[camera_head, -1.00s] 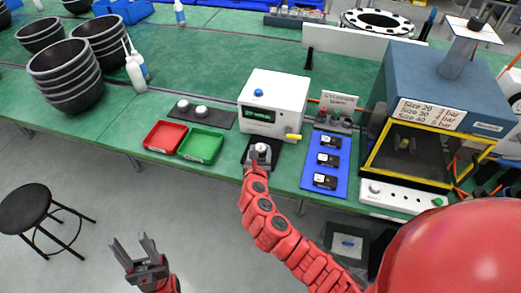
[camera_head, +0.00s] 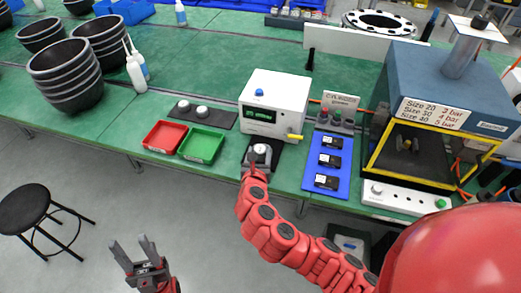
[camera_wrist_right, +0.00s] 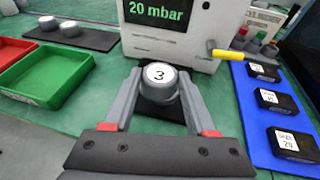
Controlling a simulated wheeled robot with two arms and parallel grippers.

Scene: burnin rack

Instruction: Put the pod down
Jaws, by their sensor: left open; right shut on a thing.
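The pod (camera_wrist_right: 160,77), a grey round piece with a white top marked 3, is between the fingers of my right gripper (camera_wrist_right: 158,98) in the right wrist view. My right gripper is shut on it, over a black pad in front of the white box with a display. In the head view the pod (camera_head: 260,150) shows just beyond the end of my right arm. I cannot tell whether the pod touches the pad. The white box (camera_head: 274,103) reads 20 mbar in the right wrist view (camera_wrist_right: 160,14). My left gripper (camera_head: 134,255) is open and empty, over the floor in front of the table.
A red tray (camera_head: 165,137) and a green tray (camera_head: 201,146) lie to the left. Two more pods (camera_head: 193,108) sit on a dark mat behind them. A blue mat (camera_head: 324,178) with black modules and a yellow-framed press (camera_head: 415,150) stand to the right.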

